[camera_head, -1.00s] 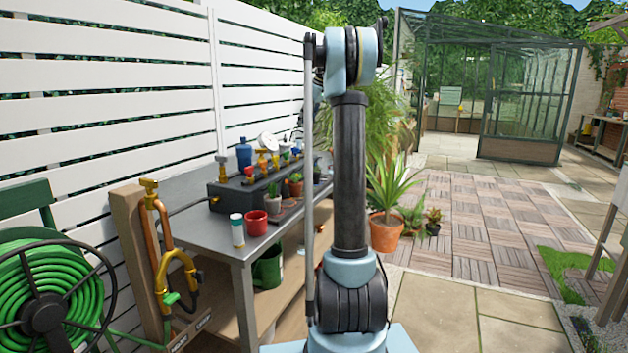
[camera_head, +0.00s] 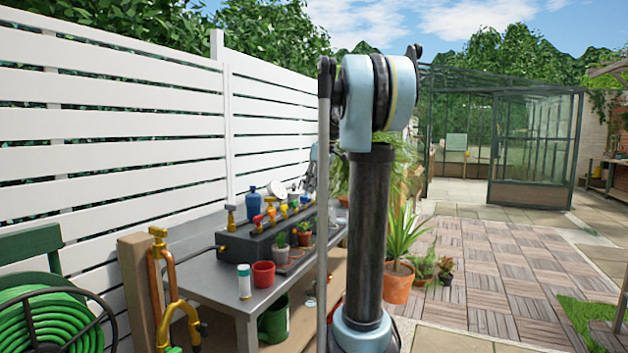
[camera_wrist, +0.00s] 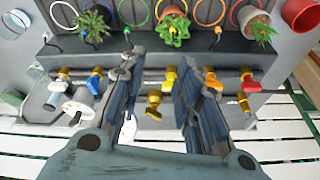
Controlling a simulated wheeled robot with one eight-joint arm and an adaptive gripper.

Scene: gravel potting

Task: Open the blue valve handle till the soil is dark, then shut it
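My gripper (camera_wrist: 159,66) is open and empty in the wrist view, its two fingers reaching over the row of valves. A yellow valve handle (camera_wrist: 155,97) shows between the fingers. The blue valve handle (camera_wrist: 95,84) is left of my left finger, apart from it. In the head view the valves stand on a dark manifold box (camera_head: 245,247), and my gripper is mostly hidden behind my arm.
A red pot (camera_head: 263,274) and a white bottle (camera_head: 244,282) stand at the bench's (camera_head: 215,275) near end. A blue bottle (camera_head: 254,201) is behind the valves. A white slatted fence (camera_head: 110,120) runs behind the bench. A green hose reel (camera_head: 45,325) is at left.

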